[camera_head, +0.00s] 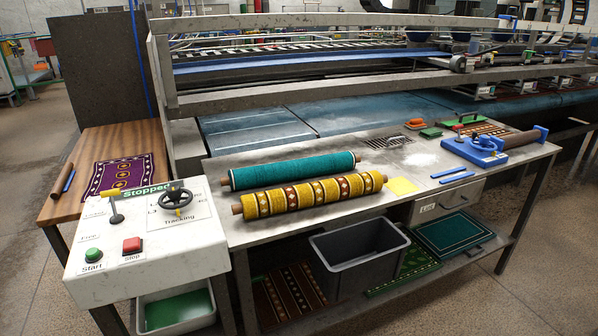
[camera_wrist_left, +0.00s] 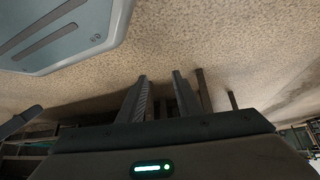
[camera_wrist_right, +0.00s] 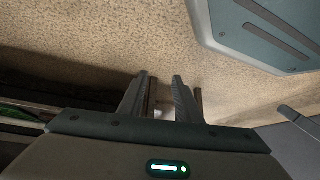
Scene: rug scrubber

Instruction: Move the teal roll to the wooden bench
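The teal roll (camera_head: 290,171) is a rolled rug with brown core ends. It lies on the grey metal table (camera_head: 345,218), just behind a yellow patterned roll (camera_head: 308,194). The wooden bench (camera_head: 132,146) stands at the left, with a purple patterned rug (camera_head: 122,174) and a brown rod on it. Neither gripper shows in the head view. In the left wrist view my left gripper (camera_wrist_left: 158,82) has its fingers apart with nothing between them. In the right wrist view my right gripper (camera_wrist_right: 164,82) also has its fingers apart and empty. Both wrist views show mostly speckled floor.
A control box (camera_head: 150,240) with buttons and a handwheel stands front left, between the bench and the table. A blue clamp device (camera_head: 482,150) sits at the table's right. A grey bin (camera_head: 358,258) is below. The machine's metal rails rise behind the table.

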